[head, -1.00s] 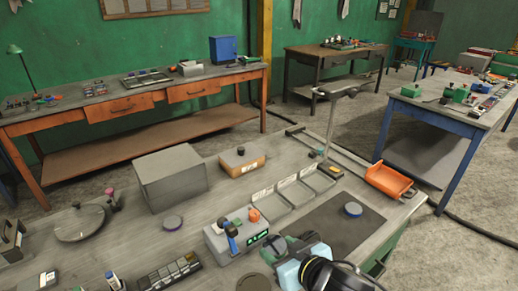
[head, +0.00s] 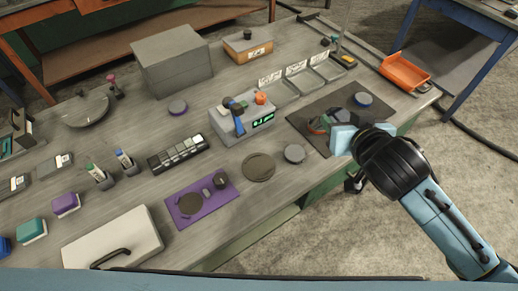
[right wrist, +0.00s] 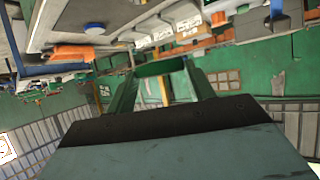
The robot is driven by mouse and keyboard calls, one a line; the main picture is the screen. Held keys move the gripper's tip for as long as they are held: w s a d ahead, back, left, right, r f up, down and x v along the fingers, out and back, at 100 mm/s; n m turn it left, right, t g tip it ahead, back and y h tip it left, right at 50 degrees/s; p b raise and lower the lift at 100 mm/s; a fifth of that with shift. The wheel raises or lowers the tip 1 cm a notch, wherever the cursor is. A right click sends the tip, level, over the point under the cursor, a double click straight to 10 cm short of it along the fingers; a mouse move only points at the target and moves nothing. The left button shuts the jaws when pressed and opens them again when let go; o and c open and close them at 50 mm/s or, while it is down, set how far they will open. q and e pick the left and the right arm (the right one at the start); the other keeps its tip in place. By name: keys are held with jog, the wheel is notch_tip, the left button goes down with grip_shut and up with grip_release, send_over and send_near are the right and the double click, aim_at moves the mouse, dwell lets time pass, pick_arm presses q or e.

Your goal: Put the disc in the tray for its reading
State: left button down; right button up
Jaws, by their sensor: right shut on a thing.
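A blue disc (head: 363,99) lies on the dark mat (head: 303,117) at the right of the bench. My right gripper (head: 322,124) is over the left part of the mat, left of that disc. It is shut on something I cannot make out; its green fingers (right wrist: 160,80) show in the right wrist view. A grey meter (head: 228,128) with a lit green display (head: 263,121) stands left of the mat; I cannot read its figures. Three labelled trays (head: 312,84) stand in a row behind it. My left gripper is out of view.
A grey box (head: 175,62) and an orange-fronted box (head: 248,48) stand at the back. An orange bin (head: 404,73) is by the right edge. A purple mat (head: 180,214), a dark round pad (head: 258,166) and a white case (head: 110,238) are in front.

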jog(key=a+f+n+g+y+p, duration=0.1)
jog(key=a+f+n+y+p, duration=0.2)
jog(key=a, duration=0.7)
jog(key=n+g+y+p, duration=0.3)
jog(key=n+y, duration=0.1)
jog(key=n, duration=0.1)
send_over(265, 172)
notch_tip(265, 172, down, 4)
jog(key=r, duration=0.1)
jog(key=shift+f, duration=0.25)
jog(key=shift+f, duration=0.1)
notch_tip(265, 172, down, 5)
jog(key=shift+f+b, duration=0.2)
jog(key=shift+b, duration=0.45)
jog(key=shift+f, duration=2)
